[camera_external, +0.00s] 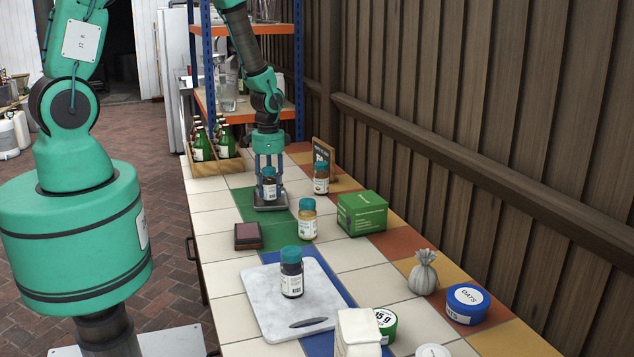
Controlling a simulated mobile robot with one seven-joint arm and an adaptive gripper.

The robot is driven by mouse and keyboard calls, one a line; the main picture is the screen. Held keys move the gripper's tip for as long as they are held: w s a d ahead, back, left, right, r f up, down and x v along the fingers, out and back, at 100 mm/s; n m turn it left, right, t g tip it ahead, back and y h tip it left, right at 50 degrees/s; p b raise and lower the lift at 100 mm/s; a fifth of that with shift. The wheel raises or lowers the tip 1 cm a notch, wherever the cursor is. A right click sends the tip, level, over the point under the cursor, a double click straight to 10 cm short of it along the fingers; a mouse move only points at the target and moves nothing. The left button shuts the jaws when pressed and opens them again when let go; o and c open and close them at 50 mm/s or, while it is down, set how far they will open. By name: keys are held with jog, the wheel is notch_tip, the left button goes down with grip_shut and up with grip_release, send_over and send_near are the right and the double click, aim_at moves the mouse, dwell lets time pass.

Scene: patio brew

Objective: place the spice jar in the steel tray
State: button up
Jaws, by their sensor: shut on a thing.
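My gripper (269,170) points straight down at the far end of the tiled table and is shut on a spice jar (269,187). The jar is small and dark, with a teal lid and a pale label, and stands upright between the fingers. The steel tray (283,205) is a small grey tray on green tiles, directly under the jar. The jar's base is over or in the tray; I cannot tell whether it touches the tray floor.
Similar jars stand nearby: one behind right (321,180), a yellowish one (308,222), and a dark one (291,275) on a marble board (262,300). A green box (362,213) stands right, a wooden bottle crate (205,168) behind left. White tiles left of the tray are clear.

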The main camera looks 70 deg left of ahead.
aim_at(269, 168)
jog(key=shift+f, duration=0.1)
jog(key=o, duration=1.3)
jog(key=shift+c, duration=0.2)
notch_tip(269, 168, up, 12)
jog(key=shift+r+p, duration=0.1)
jog(key=shift+p, duration=0.75)
jog(key=shift+w+r, duration=0.1)
